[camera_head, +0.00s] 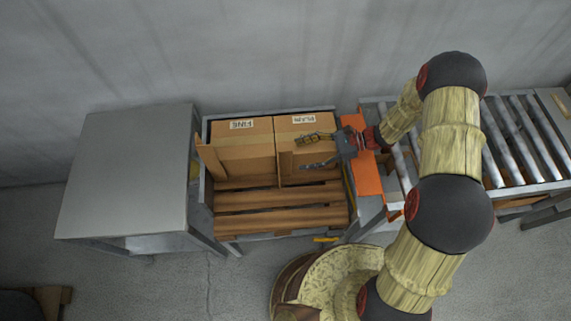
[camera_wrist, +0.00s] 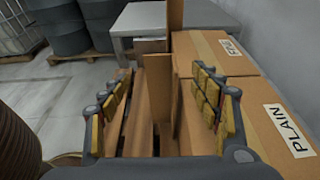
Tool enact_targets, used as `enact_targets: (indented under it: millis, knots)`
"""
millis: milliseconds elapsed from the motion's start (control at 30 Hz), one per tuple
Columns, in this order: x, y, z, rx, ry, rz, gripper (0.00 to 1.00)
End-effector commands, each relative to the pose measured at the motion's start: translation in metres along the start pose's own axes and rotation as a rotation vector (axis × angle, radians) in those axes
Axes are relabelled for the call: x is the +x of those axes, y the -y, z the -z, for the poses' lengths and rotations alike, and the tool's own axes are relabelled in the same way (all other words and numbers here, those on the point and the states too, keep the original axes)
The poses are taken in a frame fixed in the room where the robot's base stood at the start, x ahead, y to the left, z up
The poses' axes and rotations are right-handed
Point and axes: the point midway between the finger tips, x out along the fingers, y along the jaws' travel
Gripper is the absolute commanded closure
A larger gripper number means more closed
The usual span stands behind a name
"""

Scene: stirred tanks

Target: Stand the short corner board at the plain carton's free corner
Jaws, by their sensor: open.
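The plain carton (camera_head: 302,130) stands on the slatted pallet (camera_head: 300,197), right of the carton marked FINE (camera_head: 243,138); its label shows in the wrist view (camera_wrist: 282,135). A short brown board (camera_wrist: 182,112) stands upright by the cartons' front faces, seen between my fingers. In the head view it is a thin upright strip (camera_head: 279,172) near the seam between the cartons. A taller board (camera_head: 207,158) stands at the FINE carton's left front corner. My gripper (camera_head: 304,153) is open over the plain carton's front area. Whether a finger touches the short board, I cannot tell.
A grey table (camera_head: 130,170) stands left of the pallet. An orange panel (camera_head: 369,172) and a roller conveyor (camera_head: 515,140) lie to the right. The front pallet slats are bare. A wall runs behind the cartons.

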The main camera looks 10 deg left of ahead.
Motion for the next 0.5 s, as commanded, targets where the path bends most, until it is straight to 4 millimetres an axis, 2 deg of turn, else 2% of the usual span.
enact_targets:
  millis: [500]
  knots:
    - [0.062, -0.001, 0.002, -0.003, -0.002, -0.002, 0.37]
